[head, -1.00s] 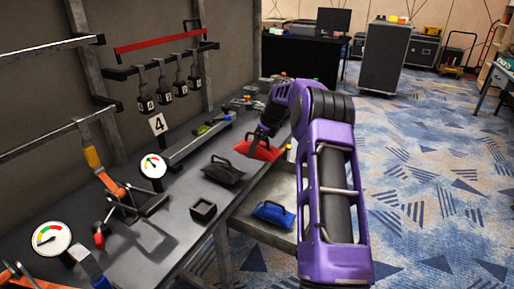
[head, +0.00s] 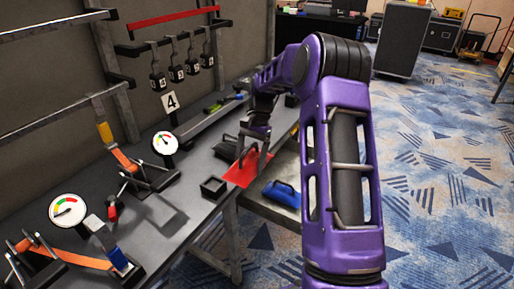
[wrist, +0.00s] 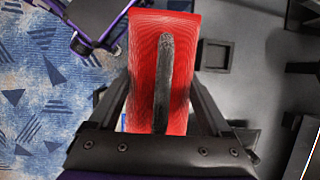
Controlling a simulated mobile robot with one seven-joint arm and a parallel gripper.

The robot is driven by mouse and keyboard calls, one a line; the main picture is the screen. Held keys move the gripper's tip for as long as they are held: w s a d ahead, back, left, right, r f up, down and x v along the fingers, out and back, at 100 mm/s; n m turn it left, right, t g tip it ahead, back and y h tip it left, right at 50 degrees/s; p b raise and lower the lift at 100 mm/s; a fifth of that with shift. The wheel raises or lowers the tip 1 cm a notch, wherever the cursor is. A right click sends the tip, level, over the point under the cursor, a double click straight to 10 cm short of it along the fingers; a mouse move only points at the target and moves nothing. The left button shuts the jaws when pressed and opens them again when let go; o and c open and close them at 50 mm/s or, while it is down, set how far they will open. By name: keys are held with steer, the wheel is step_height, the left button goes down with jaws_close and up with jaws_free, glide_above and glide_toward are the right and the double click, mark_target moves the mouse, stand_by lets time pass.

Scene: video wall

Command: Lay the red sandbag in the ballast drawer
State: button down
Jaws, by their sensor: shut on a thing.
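The red sandbag (head: 247,170) has a black loop handle and hangs from my gripper (head: 250,146), which is shut on that handle. In the wrist view the red sandbag (wrist: 145,45) fills the middle, with its handle between my gripper's fingers (wrist: 163,95). In the head view the bag overlaps the bench's right edge; its height above it is hard to judge. The grey open drawer (head: 262,208) juts out on the right below the bench top. A blue sandbag (head: 282,193) lies in it. My arm hides much of the drawer.
A small black square box (head: 213,187) stands close by on the bench. Gauges and orange straps line the bench's left part. Carpeted floor (head: 440,180) is open on the right.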

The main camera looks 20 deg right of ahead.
steer(key=s+a+n+h, duration=0.1)
steer(key=s+a+n, duration=0.1)
steer(key=n, duration=0.1)
steer(key=s+a+n+g+h, duration=0.1)
steer(key=s+a+n, duration=0.1)
steer(key=s+n, duration=0.1)
steer(key=s+a+n+h, duration=0.1)
steer(key=s+a+n, duration=0.1)
steer(key=shift+s+a+n+g, duration=0.1)
steer(key=shift+s+n+g, duration=0.1)
steer(key=shift+n+g, duration=0.15)
steer(key=shift+s+a+f+n+h, duration=0.1)
steer(key=shift+s+a+n+h, duration=0.2)
steer(key=shift+s+a+n, duration=0.45)
steer(key=shift+d, duration=0.25)
step_height(320, 180, up, 5)
steer(key=p, duration=0.5)
glide_above(236, 184)
steer(key=s, duration=0.3)
steer(key=shift+w+a+f, duration=0.15)
steer(key=shift+a+f, duration=0.05)
steer(key=shift+a, duration=0.25)
